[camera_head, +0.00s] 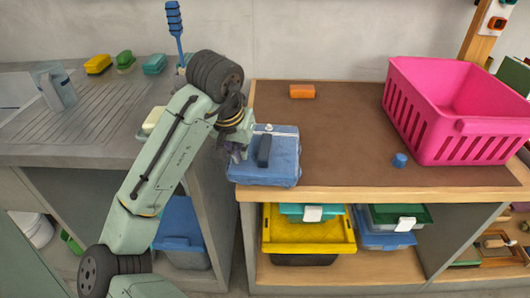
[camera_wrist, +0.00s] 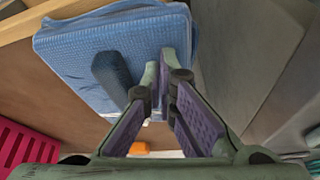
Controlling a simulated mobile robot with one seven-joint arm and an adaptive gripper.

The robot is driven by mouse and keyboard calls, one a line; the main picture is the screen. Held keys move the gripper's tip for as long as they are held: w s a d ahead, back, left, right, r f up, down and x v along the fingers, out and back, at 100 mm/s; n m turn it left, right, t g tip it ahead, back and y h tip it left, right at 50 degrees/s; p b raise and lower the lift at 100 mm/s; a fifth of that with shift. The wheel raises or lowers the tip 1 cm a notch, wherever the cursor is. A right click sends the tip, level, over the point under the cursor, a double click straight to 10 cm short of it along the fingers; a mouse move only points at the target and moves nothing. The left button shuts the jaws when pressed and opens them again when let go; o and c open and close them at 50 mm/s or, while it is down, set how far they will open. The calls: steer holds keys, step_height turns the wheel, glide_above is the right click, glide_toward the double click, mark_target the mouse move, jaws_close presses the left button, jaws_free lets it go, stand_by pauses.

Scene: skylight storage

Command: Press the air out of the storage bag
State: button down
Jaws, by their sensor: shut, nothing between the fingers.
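The blue storage bag (camera_head: 280,172) lies on the brown worktop at its front left corner. A dark blue bar-shaped piece (camera_head: 264,150) sits on its top, and a small white fitting (camera_head: 268,128) shows at its far edge. In the wrist view the bag (camera_wrist: 75,45) has a ribbed blue surface with the dark bar (camera_wrist: 112,78) beside my fingers. My gripper (camera_head: 236,152) is shut and empty at the bag's left side. In the wrist view its fingertips (camera_wrist: 164,68) overlap the bag; I cannot tell whether they touch it.
A small blue cap (camera_head: 399,160) stands on the worktop (camera_head: 345,140) near a pink basket (camera_head: 468,140). An orange block (camera_head: 302,91) lies at the back. A grey sink counter (camera_head: 85,120) is at left, with a gap between. Shelves below hold a yellow tray (camera_head: 308,245).

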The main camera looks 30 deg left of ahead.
steer(key=shift+f+b, duration=0.35)
steer(key=shift+f, duration=0.35)
stand_by(0.3)
steer(key=shift+s+d+f+p, duration=0.1)
steer(key=shift+f+p, duration=0.05)
steer(key=shift+p, duration=0.15)
stand_by(1.0)
steer(key=shift+r+p, duration=1.25)
steer(key=shift+p, duration=0.05)
steer(key=shift+s+a+f, duration=0.25)
steer(key=shift+a+f, duration=0.1)
steer(key=shift+a, duration=0.2)
steer(key=shift+f+b, duration=0.5)
steer(key=shift+f, duration=0.2)
